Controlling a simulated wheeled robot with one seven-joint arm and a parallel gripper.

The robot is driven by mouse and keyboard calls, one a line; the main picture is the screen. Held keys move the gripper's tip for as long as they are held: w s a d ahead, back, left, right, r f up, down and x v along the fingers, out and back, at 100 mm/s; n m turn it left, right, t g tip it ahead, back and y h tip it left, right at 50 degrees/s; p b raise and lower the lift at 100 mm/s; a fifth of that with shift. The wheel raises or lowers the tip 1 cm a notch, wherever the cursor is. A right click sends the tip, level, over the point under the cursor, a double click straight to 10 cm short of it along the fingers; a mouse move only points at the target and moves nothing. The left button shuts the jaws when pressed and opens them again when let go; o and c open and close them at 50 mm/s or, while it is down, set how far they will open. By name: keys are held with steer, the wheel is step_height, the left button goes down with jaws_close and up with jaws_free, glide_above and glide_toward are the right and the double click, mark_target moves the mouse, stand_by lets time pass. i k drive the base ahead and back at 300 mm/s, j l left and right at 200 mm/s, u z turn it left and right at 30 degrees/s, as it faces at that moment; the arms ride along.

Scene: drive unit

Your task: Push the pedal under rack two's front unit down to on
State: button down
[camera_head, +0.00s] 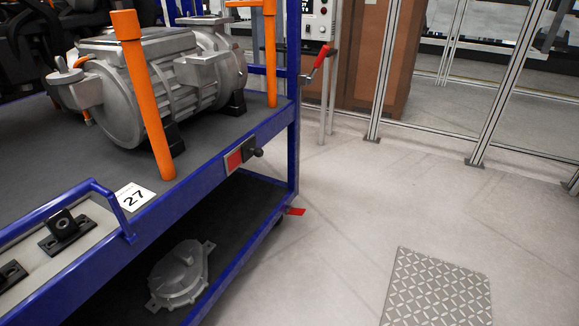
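A blue-framed rack (215,182) fills the left side, with two shelves and a white label (133,197) reading 27. A silver drive unit (170,75) sits on its upper shelf between orange posts (145,95). A small red tab that looks like a pedal (295,211) sticks out low by the caster (278,222) at the rack's near right corner post. I cannot tell whether this pedal is up or down, or whether this is rack two. My gripper is not in view.
A grey cast cover (180,274) lies on the lower shelf. A black knob (256,152) juts from the rack's edge. A red-handled crank (322,60) stands behind. A patterned metal plate (436,290) lies on the floor. The pale floor (400,205) right of the rack is open.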

mark_target(293, 211)
steer(key=i, duration=1.4)
steer(key=i+l+u, duration=0.1)
steer(key=i, duration=1.35)
